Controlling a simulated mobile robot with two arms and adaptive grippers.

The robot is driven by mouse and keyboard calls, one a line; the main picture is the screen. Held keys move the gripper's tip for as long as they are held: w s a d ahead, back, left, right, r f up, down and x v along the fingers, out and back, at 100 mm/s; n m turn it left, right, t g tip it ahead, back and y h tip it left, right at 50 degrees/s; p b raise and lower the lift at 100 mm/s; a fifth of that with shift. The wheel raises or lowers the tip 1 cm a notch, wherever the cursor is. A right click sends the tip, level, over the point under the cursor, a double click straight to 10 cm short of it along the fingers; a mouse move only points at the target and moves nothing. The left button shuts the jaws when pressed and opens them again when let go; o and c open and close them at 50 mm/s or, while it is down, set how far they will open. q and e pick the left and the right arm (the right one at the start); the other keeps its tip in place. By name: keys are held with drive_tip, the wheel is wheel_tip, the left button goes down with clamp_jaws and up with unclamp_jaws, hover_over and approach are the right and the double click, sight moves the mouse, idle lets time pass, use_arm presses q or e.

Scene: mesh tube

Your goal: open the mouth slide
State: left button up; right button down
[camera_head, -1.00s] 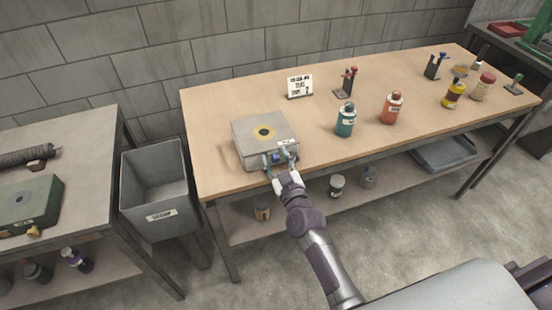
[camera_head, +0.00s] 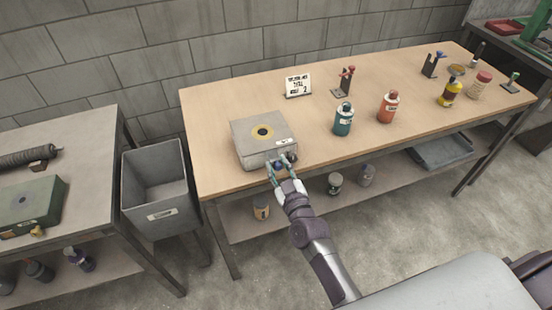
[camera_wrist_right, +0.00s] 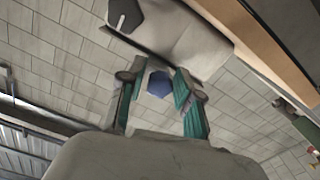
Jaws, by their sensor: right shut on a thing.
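A grey metal box (camera_head: 247,132) with a yellow ring and dark round centre on its top sits on the wooden workbench near its front left edge. My right gripper (camera_head: 282,162) is at the box's front face, its teal fingers shut on a small blue knob (camera_wrist_right: 160,84) there. In the right wrist view the knob shows between the two fingers, with the pale box (camera_wrist_right: 180,35) beyond. The mouth and slide track are mostly hidden behind the fingers, so I cannot tell how far the slide stands open. My left gripper is not in view.
A teal bottle (camera_head: 343,120) and a red bottle (camera_head: 387,107) stand right of the box. A small sign (camera_head: 298,85) stands behind it. A grey bin (camera_head: 160,200) stands left of the workbench (camera_head: 215,102). The bench top between box and sign is clear.

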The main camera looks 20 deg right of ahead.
drive_tip(key=c, duration=1)
unclamp_jaws()
drive_tip(key=shift+w, duration=0.15)
drive_tip(key=s, duration=1.2)
drive_tip(key=shift+d, duration=0.2)
drive_tip(key=s+f+g, duration=0.3)
drive_tip(key=s+f, duration=0.1)
drive_tip(key=f, duration=0.6)
drive_tip(key=s+a+f+g+y, duration=0.1)
drive_tip(key=s+f+g, duration=0.25)
drive_tip(key=f, duration=0.75)
drive_tip(key=s+f+g, duration=0.3)
drive_tip(key=s+f, duration=0.2)
drive_tip(key=f, duration=0.5)
drive_tip(key=s+d+f+g, duration=0.2)
drive_tip(key=s+f, duration=0.3)
drive_tip(key=s, duration=0.3)
drive_tip(key=s+d+f+g+h, duration=0.1)
drive_tip(key=s+d+f+g, duration=0.1)
drive_tip(key=s, duration=0.6)
drive_tip(key=s+d+f+m+g, duration=0.1)
drive_tip(key=s+d+f+g, duration=0.2)
drive_tip(key=s+f, duration=0.4)
drive_tip(key=shift+s+f+g+h, duration=0.25)
drive_tip(key=shift+s+f+h, duration=0.05)
drive_tip(key=shift+s, duration=0.15)
